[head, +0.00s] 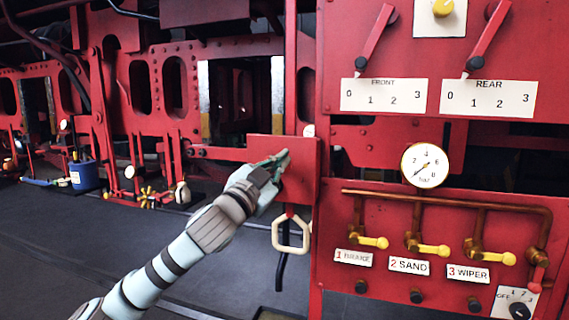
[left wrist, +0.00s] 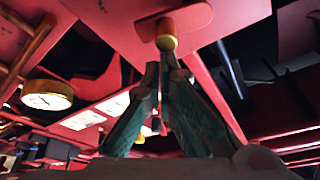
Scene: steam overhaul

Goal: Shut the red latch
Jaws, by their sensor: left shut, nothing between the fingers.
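A red plate (head: 298,183) sits at the left edge of the red control panel, with a pale ring handle (head: 291,234) hanging below it. This plate may carry the red latch, but I cannot tell for sure which part is the latch. My left gripper (head: 283,155) is shut and empty in front of the plate; whether it touches is unclear. In the left wrist view the closed fingertips (left wrist: 165,65) are just below a brass-coloured knob (left wrist: 166,38) on a red surface. My right gripper is not in view.
The panel holds two levers over FRONT (head: 384,97) and REAR (head: 488,99) scales, a round gauge (head: 424,165) and several yellow-handled valves on copper pipes. A blue container (head: 84,175) stands at the far left. Dark floor (head: 60,240) is open at lower left.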

